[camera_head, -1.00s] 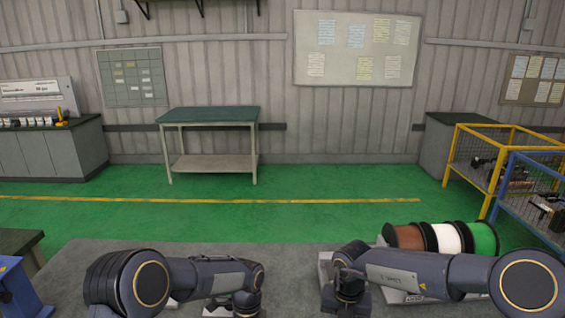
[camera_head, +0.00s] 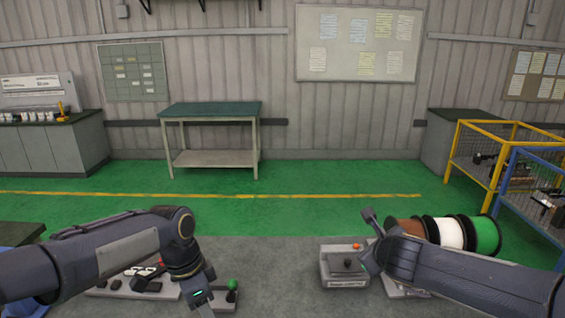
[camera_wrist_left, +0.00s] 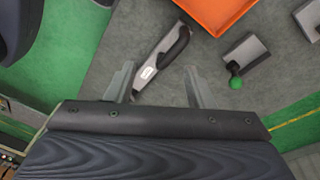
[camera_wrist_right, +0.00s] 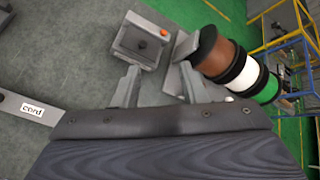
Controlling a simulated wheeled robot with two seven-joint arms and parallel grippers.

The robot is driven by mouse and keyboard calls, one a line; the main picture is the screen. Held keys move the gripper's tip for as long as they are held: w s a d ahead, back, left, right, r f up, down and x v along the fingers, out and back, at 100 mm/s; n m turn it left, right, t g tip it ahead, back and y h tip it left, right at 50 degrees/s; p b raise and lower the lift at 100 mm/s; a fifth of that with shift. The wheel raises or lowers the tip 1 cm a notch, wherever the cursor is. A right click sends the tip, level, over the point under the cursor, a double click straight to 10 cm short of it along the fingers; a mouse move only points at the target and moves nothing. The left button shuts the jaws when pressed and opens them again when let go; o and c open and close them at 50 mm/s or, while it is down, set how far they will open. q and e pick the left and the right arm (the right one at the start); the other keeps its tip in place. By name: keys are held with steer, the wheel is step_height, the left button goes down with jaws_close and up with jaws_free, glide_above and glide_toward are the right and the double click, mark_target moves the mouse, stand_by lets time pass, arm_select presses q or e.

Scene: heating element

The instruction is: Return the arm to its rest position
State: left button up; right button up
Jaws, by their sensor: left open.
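My left gripper (camera_head: 203,303) hangs over the front of the grey worktop, with its arm coming in from the left. In the left wrist view its two fingers (camera_wrist_left: 157,82) are apart with nothing between them. My right arm reaches in from the right, and its wrist is beside a grey box with a red-orange button (camera_head: 343,267). In the right wrist view the right fingers (camera_wrist_right: 160,84) are apart and empty. The grey box (camera_wrist_right: 140,40) also shows there, beyond the fingers. The right fingers cannot be made out clearly in the head view.
Brown, white and green spools (camera_head: 449,233) stand at the worktop's right. A green-knobbed device (camera_head: 231,289) is beside my left gripper. The left wrist view shows a black-handled device (camera_wrist_left: 163,62) and an orange tray (camera_wrist_left: 217,12). The worktop's middle (camera_head: 285,270) is clear.

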steer(key=s+a+r+n+t+y+b, duration=0.1)
steer(key=s+a+r+n+y, duration=0.15)
steer(key=s+n, duration=0.4)
steer(key=s+a+r+n+t+y, duration=0.1)
steer(key=s+r+n+y, duration=0.2)
steer(key=s+n, duration=0.35)
arm_select(q)
steer(key=s+a+f+n+t+h, duration=0.1)
steer(key=s+a+n+t, duration=0.1)
steer(key=s+n, duration=0.4)
steer(key=s+a+f+n+t+h+b, duration=0.1)
steer(key=s+n, duration=0.6)
steer(key=s, duration=0.8)
steer(key=a+t, duration=0.1)
steer(key=t, duration=0.1)
steer(key=shift+a+f+t+b, duration=0.15)
steer(key=shift+f+t+b, duration=0.15)
arm_select(e)
steer(key=s+d+f+n+g, duration=0.1)
steer(key=s+f+n+g, duration=0.2)
steer(key=s+f+n, duration=0.3)
steer(key=s+d+f+n+g, duration=0.1)
steer(key=s+f+n+g, duration=0.3)
steer(key=s, duration=1)
step_height(320, 180, down, 3)
steer(key=n+h, duration=0.1)
steer(key=n, duration=0.3)
steer(key=shift+d+f, duration=0.2)
steer(key=shift+d, duration=0.1)
